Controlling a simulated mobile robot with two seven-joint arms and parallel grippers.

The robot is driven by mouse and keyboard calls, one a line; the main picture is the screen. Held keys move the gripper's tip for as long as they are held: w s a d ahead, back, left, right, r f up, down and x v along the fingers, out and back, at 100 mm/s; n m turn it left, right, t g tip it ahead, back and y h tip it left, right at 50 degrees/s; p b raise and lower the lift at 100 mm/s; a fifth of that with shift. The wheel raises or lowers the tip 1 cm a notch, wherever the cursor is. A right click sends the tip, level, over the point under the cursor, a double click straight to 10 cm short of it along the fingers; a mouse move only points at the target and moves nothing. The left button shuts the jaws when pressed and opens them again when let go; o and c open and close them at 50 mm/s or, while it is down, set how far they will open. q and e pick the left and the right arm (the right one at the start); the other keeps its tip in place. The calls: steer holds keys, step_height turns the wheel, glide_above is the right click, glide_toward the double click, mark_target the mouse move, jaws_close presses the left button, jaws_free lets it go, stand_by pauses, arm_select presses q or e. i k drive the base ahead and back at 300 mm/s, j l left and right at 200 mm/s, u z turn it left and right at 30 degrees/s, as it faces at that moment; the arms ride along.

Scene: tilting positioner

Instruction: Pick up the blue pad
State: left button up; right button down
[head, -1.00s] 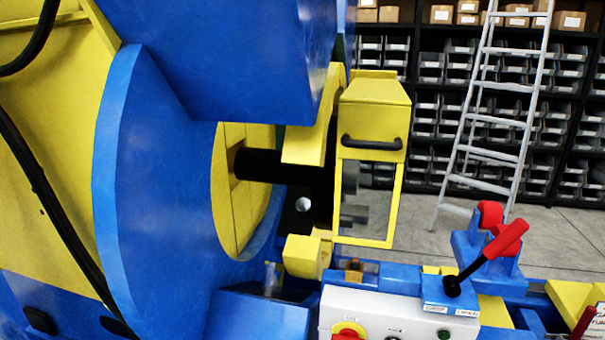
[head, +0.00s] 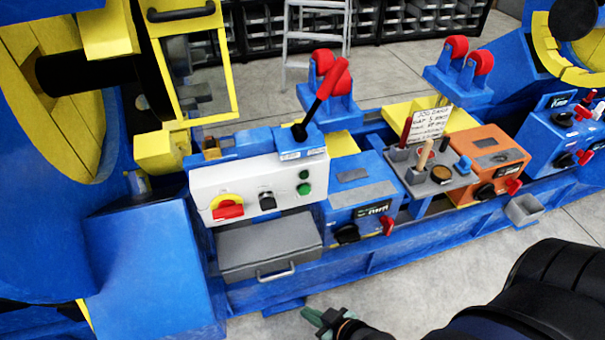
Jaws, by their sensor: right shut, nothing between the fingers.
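A small blue piece, which looks like the blue pad (head: 464,163), sits at the right side of a grey tool tray (head: 418,187) on the machine bed, right of centre. It is small in view, so its exact shape is hard to tell. My right gripper (head: 314,318) shows at the bottom edge, low in front of the machine, with greenish fingertips pointing left. It is shut and empty, well apart from the tray and to the lower left of it. My left gripper is out of view.
The tray also holds a wooden-handled tool (head: 425,154), a round brown-topped item (head: 441,174) and a note card (head: 430,122). An orange box (head: 492,160) stands right of it. A white control panel (head: 258,187) and a red-handled lever (head: 325,88) stand left.

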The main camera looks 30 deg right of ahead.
mark_target(463, 168)
steer(key=z, duration=2.15)
steer(key=i+l+u, duration=0.3)
steer(key=i+l, duration=0.5)
steer(key=i, duration=0.25)
steer(key=i+l+u, duration=0.25)
steer(key=i+l, duration=0.75)
